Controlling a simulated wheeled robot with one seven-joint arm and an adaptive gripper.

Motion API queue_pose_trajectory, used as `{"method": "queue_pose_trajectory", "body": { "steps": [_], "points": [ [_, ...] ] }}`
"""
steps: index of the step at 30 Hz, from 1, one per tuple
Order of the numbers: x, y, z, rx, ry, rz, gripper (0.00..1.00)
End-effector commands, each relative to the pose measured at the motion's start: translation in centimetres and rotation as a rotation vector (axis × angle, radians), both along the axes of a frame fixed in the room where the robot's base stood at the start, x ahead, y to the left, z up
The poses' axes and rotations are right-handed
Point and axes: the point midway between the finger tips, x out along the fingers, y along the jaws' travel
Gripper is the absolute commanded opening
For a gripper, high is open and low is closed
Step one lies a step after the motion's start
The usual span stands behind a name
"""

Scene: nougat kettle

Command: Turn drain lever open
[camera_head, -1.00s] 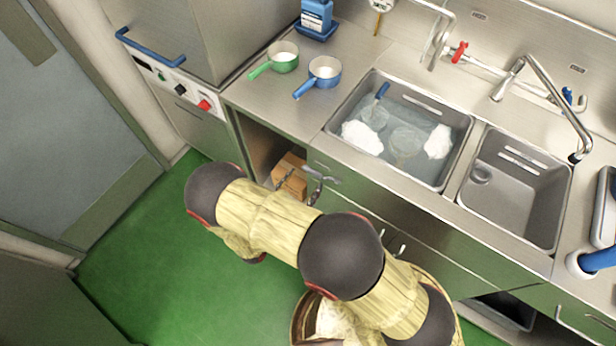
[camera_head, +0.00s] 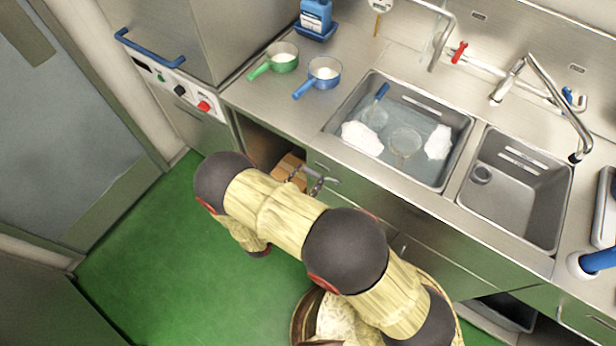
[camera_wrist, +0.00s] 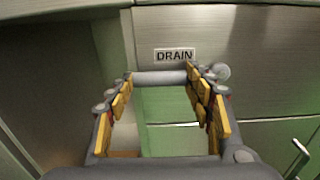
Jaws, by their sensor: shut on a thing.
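The drain lever is a grey metal bar (camera_wrist: 160,77) just below the DRAIN label (camera_wrist: 174,55) on the steel cabinet front. It lies crosswise between the tips of my gripper (camera_wrist: 162,80), which is shut on it. The yellow-padded fingers stand on both sides of the bar. In the head view my gripper (camera_head: 312,182) is small at the cabinet front below the left basin, and the lever is hard to separate from the fingers. The left basin (camera_head: 461,152) holds water with white lumps and sieve-like tools.
Beside the lever is an open cabinet bay with a cardboard box (camera_head: 287,168). The right basin (camera_head: 520,205) looks empty. A green pan (camera_head: 283,62) and a blue pan (camera_head: 324,76) stand on the counter. The green floor (camera_head: 140,270) is clear at left.

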Motion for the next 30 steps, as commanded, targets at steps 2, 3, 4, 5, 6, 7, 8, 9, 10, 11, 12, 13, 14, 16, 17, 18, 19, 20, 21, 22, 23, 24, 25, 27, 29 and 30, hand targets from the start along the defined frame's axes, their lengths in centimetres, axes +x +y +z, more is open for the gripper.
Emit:
{"method": "queue_pose_trajectory", "body": {
  "steps": [2,3,4,5,6,7,8,9,10,11,12,13,14,16,17,18,19,20,21,22,23,24,25,27,29,30],
  "points": [
    [0.0,0.0,0.0,0.000,0.000,0.000,0.42],
    [0.0,0.0,0.0,0.000,0.000,0.000,0.40],
    [0.0,0.0,0.0,0.000,0.000,0.000,0.38],
    [0.0,0.0,0.0,0.000,0.000,0.001,0.36],
    [0.0,0.0,0.0,0.000,0.000,0.001,0.34],
    [0.0,0.0,0.0,0.000,0.000,0.001,0.32],
    [0.0,0.0,0.0,0.000,0.000,0.001,0.31],
    [0.0,0.0,0.0,0.000,0.000,0.001,0.28],
    [0.0,0.0,0.0,0.001,-0.001,0.001,0.27],
    [0.0,0.0,0.0,0.001,-0.001,0.001,0.25],
    [0.0,0.0,0.0,0.001,-0.001,0.001,0.23],
    [0.0,0.0,0.0,0.001,-0.001,0.001,0.21],
    [0.0,0.0,0.0,0.001,-0.001,0.001,0.19],
    [0.0,0.0,0.0,0.001,-0.001,0.001,0.15],
    [0.0,0.0,0.0,0.001,-0.001,0.001,0.14],
    [0.0,0.1,0.0,0.001,-0.001,0.001,0.11],
    [0.0,0.1,0.0,0.001,-0.001,0.001,0.10],
    [0.0,0.1,0.0,0.001,-0.001,0.001,0.08],
    [0.0,0.1,0.0,0.001,-0.001,0.001,0.06],
    [0.0,0.1,0.0,0.001,-0.001,0.001,0.06],
    [0.0,0.1,0.0,0.002,-0.001,0.001,0.06],
    [0.0,0.1,0.0,0.003,-0.002,0.001,0.06],
    [0.0,0.2,0.1,0.005,-0.004,0.001,0.06],
    [0.0,0.4,0.1,0.013,-0.010,0.001,0.06],
    [0.0,0.8,0.3,0.026,-0.020,0.002,0.06],
    [0.0,1.1,0.4,0.036,-0.028,0.002,0.06]
  ]
}}
